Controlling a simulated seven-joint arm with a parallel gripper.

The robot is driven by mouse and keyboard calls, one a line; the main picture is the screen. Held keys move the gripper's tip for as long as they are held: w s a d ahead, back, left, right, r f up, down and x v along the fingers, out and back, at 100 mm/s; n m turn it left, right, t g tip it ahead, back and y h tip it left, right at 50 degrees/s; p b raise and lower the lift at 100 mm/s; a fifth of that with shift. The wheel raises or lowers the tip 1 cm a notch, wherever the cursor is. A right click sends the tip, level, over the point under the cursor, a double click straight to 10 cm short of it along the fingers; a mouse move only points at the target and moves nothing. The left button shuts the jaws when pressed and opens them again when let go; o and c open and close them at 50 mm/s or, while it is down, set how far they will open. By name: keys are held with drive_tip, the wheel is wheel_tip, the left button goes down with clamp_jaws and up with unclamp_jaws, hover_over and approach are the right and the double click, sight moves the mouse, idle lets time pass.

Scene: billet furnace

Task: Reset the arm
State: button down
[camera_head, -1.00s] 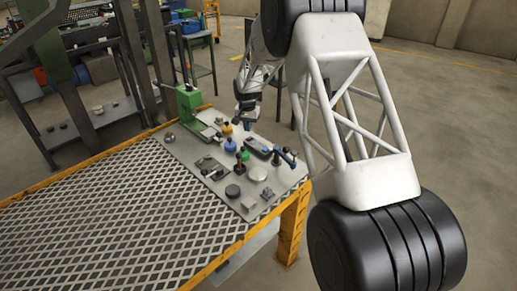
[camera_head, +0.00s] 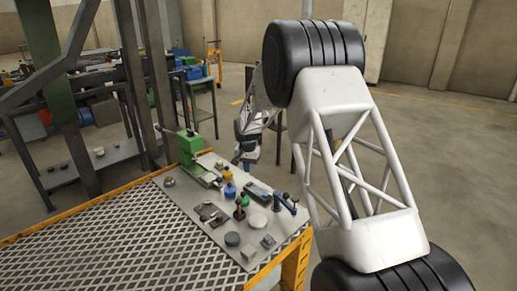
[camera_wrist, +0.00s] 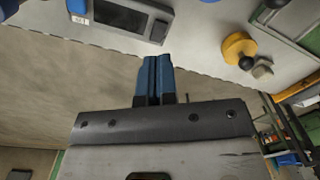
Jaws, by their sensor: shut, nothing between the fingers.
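My gripper shows in the wrist view with its two blue fingers (camera_wrist: 158,72) pressed together, shut and empty. They point toward the edge of the grey plate. In the head view my gripper (camera_head: 243,162) hangs low just beyond the plate's far edge, small and partly unclear. The grey plate (camera_head: 205,238) lies on the table and carries several parts, none of them touched by my gripper.
The yellow-edged mesh table (camera_head: 120,250) fills the lower left. Shelves (camera_head: 95,165) stand behind left. Floor is open at right.

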drive_tip(key=s+d+r+n+t, duration=0.1)
drive_tip(key=s+d+r, duration=0.6)
drive_tip(key=s+r, duration=0.55)
drive_tip(key=s+d+r, duration=0.8)
drive_tip(key=s+r, duration=0.3)
drive_tip(key=s, duration=0.3)
drive_tip(key=s+d, duration=0.2)
drive_tip(key=s, duration=0.9)
drive_tip(key=s+d+n+t, duration=0.1)
drive_tip(key=s+d, duration=0.2)
drive_tip(key=s, duration=0.9)
drive_tip(key=s+d, duration=0.3)
drive_tip(key=s, duration=0.9)
drive_tip(key=shift+r+n+t, duration=0.25)
drive_tip(key=shift+n+t, duration=0.05)
drive_tip(key=shift+n, duration=0.1)
